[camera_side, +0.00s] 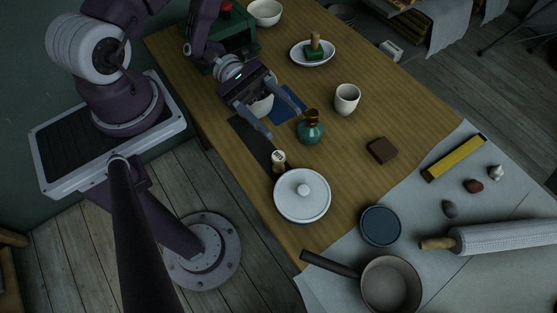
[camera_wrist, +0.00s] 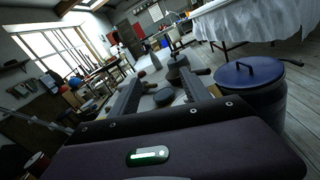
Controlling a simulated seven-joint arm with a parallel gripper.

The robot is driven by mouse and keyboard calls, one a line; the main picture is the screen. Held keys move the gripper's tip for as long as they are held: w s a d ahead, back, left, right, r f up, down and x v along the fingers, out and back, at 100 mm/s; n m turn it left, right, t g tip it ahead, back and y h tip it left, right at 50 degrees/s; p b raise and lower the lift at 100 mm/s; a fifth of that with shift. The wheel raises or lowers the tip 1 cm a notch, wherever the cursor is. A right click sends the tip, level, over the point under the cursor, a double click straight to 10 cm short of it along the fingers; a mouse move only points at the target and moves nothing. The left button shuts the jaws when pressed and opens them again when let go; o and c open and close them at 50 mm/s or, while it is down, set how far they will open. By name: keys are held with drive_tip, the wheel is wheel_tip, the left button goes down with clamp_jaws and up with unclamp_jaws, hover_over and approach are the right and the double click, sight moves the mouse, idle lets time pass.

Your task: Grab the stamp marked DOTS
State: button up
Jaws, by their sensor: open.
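A small pale upright piece (camera_side: 278,158) with a dark mark on its top stands on the table just behind the white lidded pot; it looks like a stamp, but I cannot read its mark. A green block with a wooden handle (camera_side: 314,50) rests in a white oval dish (camera_side: 328,60) at the back; it may also be a stamp, and no word on it is legible. My gripper (camera_side: 286,124) is open and empty above the table, its fingers spread beside the teal vase, with the small pale piece just in front of the left finger. My open fingers also show in the wrist view (camera_wrist: 160,82).
The teal vase (camera_side: 312,132) stands close by my right finger. The white lidded pot (camera_side: 302,196), a cup (camera_side: 347,98) and a brown block (camera_side: 381,150) stand around. A saucepan (camera_side: 390,285) and rolling pin (camera_side: 510,236) lie front right.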

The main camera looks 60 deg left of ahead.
sight(274, 153)
drive_tip(key=f+n+t, duration=0.1)
drive_tip(key=f, duration=0.3)
drive_tip(key=s+f+n+t, duration=0.1)
drive_tip(key=f, duration=0.3)
drive_tip(key=f+n+t, duration=0.1)
drive_tip(key=f+n, duration=0.1)
drive_tip(key=f, duration=0.2)
drive_tip(key=shift+s+d+f+y, duration=0.1)
drive_tip(key=shift+s+y, duration=0.1)
drive_tip(key=shift+y, duration=0.1)
drive_tip(key=shift+w+d+f, duration=0.1)
drive_tip(key=shift+d+f, duration=0.05)
drive_tip(key=shift+d, duration=0.2)
drive_tip(key=x, duration=0.4)
drive_tip(key=shift+w+d, duration=0.1)
clamp_jaws()
